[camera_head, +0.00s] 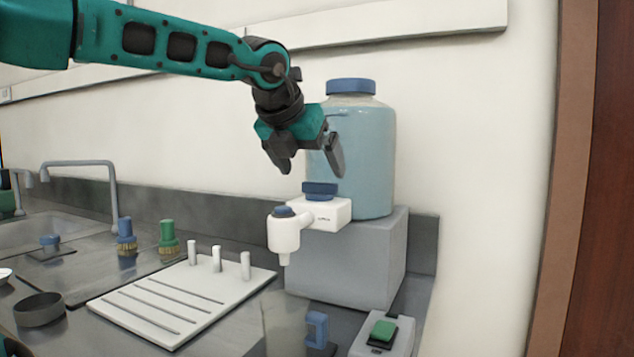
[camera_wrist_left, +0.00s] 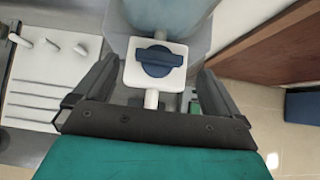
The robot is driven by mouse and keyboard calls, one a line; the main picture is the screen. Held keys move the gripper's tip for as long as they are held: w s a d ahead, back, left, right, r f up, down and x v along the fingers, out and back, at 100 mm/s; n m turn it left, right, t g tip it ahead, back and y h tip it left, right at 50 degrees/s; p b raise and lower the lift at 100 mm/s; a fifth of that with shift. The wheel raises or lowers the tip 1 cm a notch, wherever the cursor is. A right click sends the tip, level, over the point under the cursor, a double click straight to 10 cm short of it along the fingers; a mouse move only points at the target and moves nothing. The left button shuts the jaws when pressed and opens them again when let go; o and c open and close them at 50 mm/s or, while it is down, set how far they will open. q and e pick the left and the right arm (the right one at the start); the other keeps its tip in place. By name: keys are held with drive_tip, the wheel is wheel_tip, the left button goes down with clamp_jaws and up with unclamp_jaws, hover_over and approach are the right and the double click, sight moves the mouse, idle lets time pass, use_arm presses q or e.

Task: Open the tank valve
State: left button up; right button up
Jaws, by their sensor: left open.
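The tank (camera_head: 358,150) is a pale blue see-through container with a blue cap, standing on a grey block. Its white valve body (camera_head: 322,213) with a spout sticks out at the tank's lower front. The blue valve knob (camera_head: 320,189) sits on top of the valve body; the left wrist view shows the knob (camera_wrist_left: 158,61) from above, its raised bar lying sideways. My left gripper (camera_head: 310,168) is open and empty, pointing down above the knob and not touching it. In the left wrist view its fingers stand apart on either side of the valve. My right gripper is not in view.
A grey block (camera_head: 345,262) carries the tank. Below the spout stands a clear container (camera_head: 285,322) with a blue handle. A white rack with pegs (camera_head: 180,300) lies to the left. A green-button device (camera_head: 384,333) is at the front right. The wall is close behind the tank.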

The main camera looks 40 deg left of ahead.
sight(317, 194)
use_arm(q)
drive_tip(key=shift+x, duration=2.25)
